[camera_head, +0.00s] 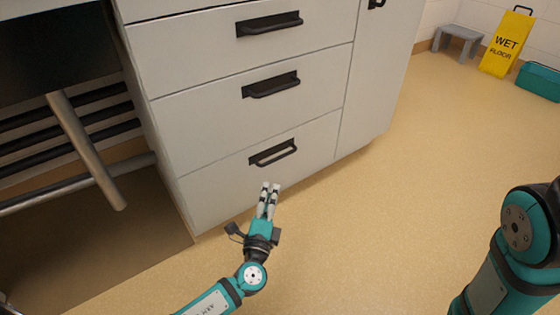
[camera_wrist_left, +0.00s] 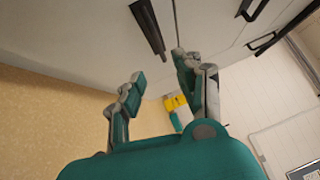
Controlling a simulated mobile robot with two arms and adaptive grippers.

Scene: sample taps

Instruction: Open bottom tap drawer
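The bottom drawer (camera_head: 220,190) is the lowest of the white drawer fronts and sits flush with the cabinet. Its black bar handle (camera_head: 273,152) is near the top of that front. In the left wrist view, a dark handle (camera_wrist_left: 147,27), likely the same one, lies beyond the fingers. My left gripper (camera_head: 270,187) is just below the handle in the head view, fingers pointing at the drawer front. In the left wrist view, the left gripper (camera_wrist_left: 160,67) has its fingers apart with nothing between them. It appears clear of the handle. My right gripper is out of view.
Above are the middle drawer (camera_head: 195,122) and an upper drawer (camera_head: 190,50), both shut. A dark frame with metal bars (camera_head: 90,150) stands left of the cabinet. The tan floor (camera_head: 400,200) to the right is clear. A yellow wet-floor sign (camera_head: 506,45) and grey stool (camera_head: 458,38) are far off.

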